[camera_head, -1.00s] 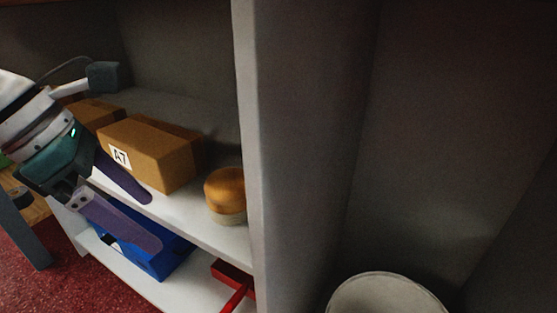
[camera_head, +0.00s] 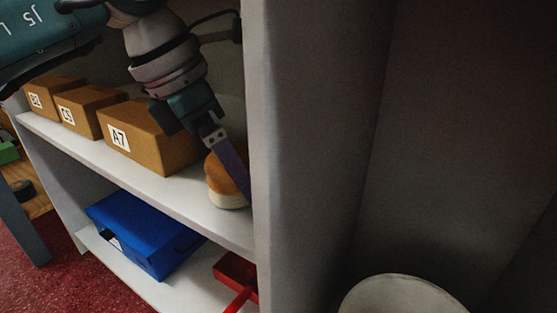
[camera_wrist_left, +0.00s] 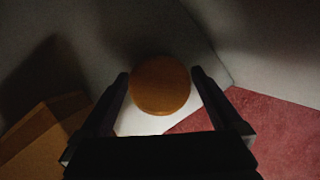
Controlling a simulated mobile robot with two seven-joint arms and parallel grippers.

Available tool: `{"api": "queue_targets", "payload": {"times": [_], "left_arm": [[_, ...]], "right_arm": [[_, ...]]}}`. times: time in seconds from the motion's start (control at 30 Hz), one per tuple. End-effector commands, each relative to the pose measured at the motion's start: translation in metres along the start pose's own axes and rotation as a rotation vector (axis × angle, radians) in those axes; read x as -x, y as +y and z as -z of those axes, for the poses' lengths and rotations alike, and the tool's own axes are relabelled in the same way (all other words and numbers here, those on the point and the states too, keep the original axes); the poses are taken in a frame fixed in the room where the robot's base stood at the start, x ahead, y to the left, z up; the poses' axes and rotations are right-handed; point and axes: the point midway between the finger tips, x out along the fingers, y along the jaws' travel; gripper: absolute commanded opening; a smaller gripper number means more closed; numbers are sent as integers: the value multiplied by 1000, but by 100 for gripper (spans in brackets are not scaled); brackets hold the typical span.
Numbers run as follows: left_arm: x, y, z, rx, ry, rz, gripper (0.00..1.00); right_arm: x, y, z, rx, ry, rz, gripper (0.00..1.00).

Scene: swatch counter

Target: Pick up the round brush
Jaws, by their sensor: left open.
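The round brush (camera_head: 222,186) has an orange-brown wooden top and pale bristles below. It stands on the white upper shelf, close to the upright panel. In the left wrist view the brush's round top (camera_wrist_left: 160,85) sits between the two fingers. My left gripper (camera_head: 240,188) reaches down over it, and one purple finger crosses in front of its right side. In the left wrist view the left gripper (camera_wrist_left: 161,82) is open, with a finger on each side of the brush and small gaps showing. The right gripper is not in view.
Boxes marked A7 (camera_head: 150,140), C5 (camera_head: 90,107) and another (camera_head: 53,95) stand left on the same shelf. A tall upright panel (camera_head: 300,150) borders the brush's right. Below are a blue box (camera_head: 150,230) and a red dustpan-like item (camera_head: 236,272). A pale round bin (camera_head: 400,295) stands lower right.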

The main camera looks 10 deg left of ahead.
Motion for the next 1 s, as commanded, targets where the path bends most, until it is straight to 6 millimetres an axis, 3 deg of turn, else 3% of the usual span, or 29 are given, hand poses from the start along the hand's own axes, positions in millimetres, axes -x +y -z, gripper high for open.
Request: {"api": "queue_targets", "payload": {"times": [0.03, 0.3, 1.0], "left_arm": [[-7, 0, 2, 2, 1, 1, 100], [-6, 0, 2, 1, 2, 0, 99], [-6, 0, 2, 1, 1, 0, 20]], "right_arm": [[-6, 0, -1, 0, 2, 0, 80], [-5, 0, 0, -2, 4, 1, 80], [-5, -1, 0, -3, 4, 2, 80]]}}
